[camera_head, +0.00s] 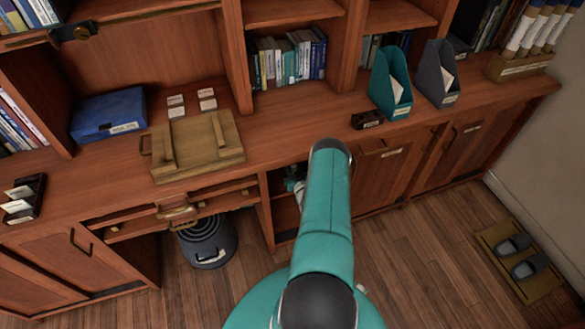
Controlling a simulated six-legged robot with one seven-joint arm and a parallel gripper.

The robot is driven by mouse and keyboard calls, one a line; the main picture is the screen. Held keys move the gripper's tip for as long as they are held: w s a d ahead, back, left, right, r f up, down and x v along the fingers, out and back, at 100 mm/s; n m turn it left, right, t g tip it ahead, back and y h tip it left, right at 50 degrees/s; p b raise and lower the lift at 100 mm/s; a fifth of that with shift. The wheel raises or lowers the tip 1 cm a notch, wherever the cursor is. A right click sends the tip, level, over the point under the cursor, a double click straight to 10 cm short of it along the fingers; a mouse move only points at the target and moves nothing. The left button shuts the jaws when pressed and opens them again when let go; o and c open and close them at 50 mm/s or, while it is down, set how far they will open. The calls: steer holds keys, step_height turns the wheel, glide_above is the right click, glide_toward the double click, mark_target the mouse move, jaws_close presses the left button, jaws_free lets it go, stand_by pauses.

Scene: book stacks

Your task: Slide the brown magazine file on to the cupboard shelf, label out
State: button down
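My teal arm reaches forward over the lower cupboards and hides much of what is behind it. A small grey and teal piece (294,184), apparently part of my arm's far end, shows left of the arm at an open cupboard bay (285,214). My gripper's fingers are hidden, so I cannot see whether they hold anything. I see no brown magazine file. A teal magazine file (390,84) and a dark grey one (436,74) stand upright on the counter at the right, with pale labels low on their fronts.
The wooden counter (275,142) holds a wooden board (205,150), a blue box (108,114), small cards and a dark card holder (24,198). Slippers lie on a mat (532,285). The floor (430,245) between is clear.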

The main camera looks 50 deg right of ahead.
steer(key=shift+d+f, duration=0.1)
steer(key=shift+f, duration=0.4)
stand_by(1.0)
steer(key=c, duration=1.2)
jaws_free()
steer(key=shift+o, duration=0.2)
steer(key=shift+f, duration=0.2)
steer(key=v, duration=1.4)
